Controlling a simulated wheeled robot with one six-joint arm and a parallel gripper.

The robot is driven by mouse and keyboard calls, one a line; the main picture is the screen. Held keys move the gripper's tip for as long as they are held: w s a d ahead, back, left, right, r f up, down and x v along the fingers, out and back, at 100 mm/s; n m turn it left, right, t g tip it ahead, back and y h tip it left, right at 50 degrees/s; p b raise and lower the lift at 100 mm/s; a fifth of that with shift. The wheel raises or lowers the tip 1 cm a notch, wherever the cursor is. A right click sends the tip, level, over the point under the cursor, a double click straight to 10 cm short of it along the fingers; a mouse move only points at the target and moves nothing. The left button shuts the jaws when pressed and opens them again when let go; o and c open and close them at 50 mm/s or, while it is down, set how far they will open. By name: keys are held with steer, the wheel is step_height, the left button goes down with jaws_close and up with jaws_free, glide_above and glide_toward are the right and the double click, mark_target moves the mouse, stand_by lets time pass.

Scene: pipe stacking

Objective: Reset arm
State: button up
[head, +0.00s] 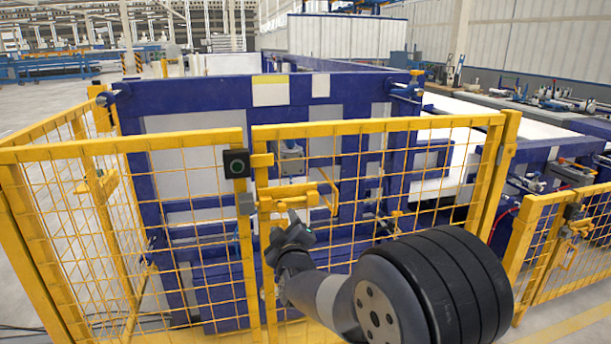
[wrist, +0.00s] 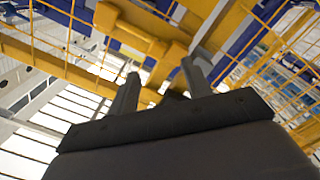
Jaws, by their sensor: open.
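My arm reaches up from the lower right of the head view, and my gripper (head: 290,215) is at its end, in front of the yellow fence gate (head: 375,127). In the wrist view my gripper (wrist: 158,82) shows two dark fingers set apart, with nothing between them. Beyond the fingers is a yellow latch bar (wrist: 130,30); the same yellow latch (head: 290,192) shows in the head view just above the gripper. I cannot tell whether the fingers touch it.
A yellow mesh fence (head: 120,150) runs across the front, with a black square box (head: 237,163) at the gate's edge. A blue and white machine frame (head: 210,97) stands behind it. Another yellow fence panel (head: 560,240) is at the right.

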mark_target(284, 209)
steer(key=p+x, duration=0.1)
steer(key=x, duration=0.7)
steer(key=shift+w, duration=0.2)
steer(key=shift+w+d, duration=0.1)
steer(key=shift+w, duration=0.05)
steer(key=shift+d, duration=0.4)
